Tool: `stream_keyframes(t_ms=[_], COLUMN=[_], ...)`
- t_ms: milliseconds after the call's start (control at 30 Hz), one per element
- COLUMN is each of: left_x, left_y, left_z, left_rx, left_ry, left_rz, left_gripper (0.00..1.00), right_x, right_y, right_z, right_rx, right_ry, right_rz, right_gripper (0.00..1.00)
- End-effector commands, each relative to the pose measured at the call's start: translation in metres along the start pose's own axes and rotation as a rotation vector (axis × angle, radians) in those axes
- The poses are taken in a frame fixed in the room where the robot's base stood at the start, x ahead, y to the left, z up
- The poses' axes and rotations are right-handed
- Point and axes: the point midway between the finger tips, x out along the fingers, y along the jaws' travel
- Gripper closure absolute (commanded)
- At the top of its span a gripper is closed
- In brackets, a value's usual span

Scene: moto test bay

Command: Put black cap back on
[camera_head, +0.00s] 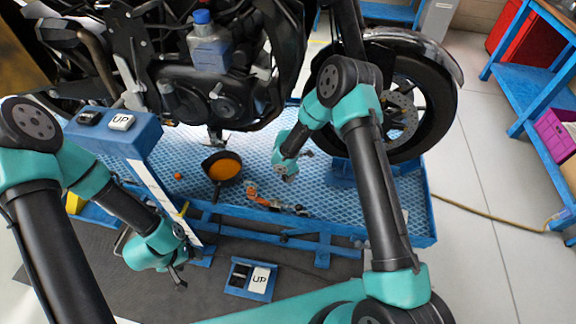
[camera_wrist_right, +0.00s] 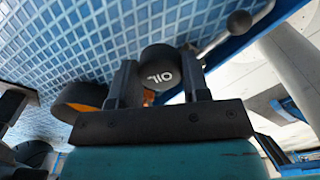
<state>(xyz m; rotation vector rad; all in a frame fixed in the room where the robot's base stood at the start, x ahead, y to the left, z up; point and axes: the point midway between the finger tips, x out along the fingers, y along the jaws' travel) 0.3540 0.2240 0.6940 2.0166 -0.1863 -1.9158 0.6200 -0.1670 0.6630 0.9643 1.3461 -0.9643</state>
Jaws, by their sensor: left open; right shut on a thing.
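The black cap (camera_wrist_right: 160,68), marked "OIL", is between the fingers of my right gripper (camera_wrist_right: 162,85) in the right wrist view. The gripper is shut on it. In the head view my right gripper (camera_head: 287,174) is above the blue mesh platform, right of the black pan with orange contents; I cannot make out the cap there. The motorcycle (camera_head: 215,103) stands on the platform behind, and the opening for the cap cannot be made out. My left gripper (camera_head: 181,274) is open and empty at the lower left, in front of the platform.
The black pan (camera_head: 222,168) sits on the mesh platform (camera_head: 345,205). An orange-and-metal tool (camera_head: 275,204) lies near its front edge. A blue "UP" pedal box (camera_head: 250,279) is on the floor mat. A blue post with an UP button (camera_head: 121,122) stands left.

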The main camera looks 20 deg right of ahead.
Motion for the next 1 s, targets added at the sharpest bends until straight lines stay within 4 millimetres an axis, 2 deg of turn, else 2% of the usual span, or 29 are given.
stream_keyframes(t_ms=[1000], left_x=[0.0], left_y=[0.0], left_z=[0.0], left_rx=[0.0], left_ry=[0.0], left_rz=[0.0], left_gripper=[0.32], right_x=[-0.038], right_y=[0.019], right_z=[-0.081], right_rx=[1.593], right_ry=[0.0], right_rz=[0.001], right_gripper=[0.78])
